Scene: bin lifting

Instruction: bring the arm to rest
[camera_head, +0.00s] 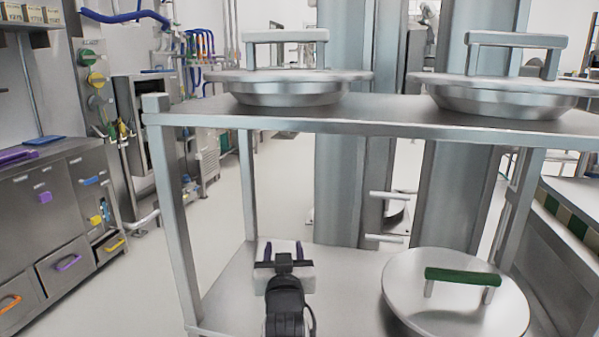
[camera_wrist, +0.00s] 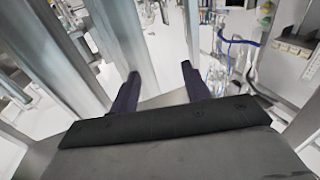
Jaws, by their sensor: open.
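My gripper (camera_head: 284,246) is low in the middle of the head view, over the lower shelf of a metal rack. Its two dark purple fingers stand apart with nothing seen held between them. In the wrist view the gripper (camera_wrist: 158,72) also shows both fingers spread, with pale floor and equipment beyond them. A round metal lid with a green handle (camera_head: 462,277) is to the right of the gripper, at the lower shelf level, apart from it.
The rack's upper shelf (camera_head: 400,115) runs above my gripper and carries two lidded round bins (camera_head: 290,88) (camera_head: 505,92). A rack post (camera_head: 175,215) stands to the left. Large metal columns (camera_head: 350,180) rise behind. A drawer cabinet (camera_head: 60,235) is at far left, with open floor between.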

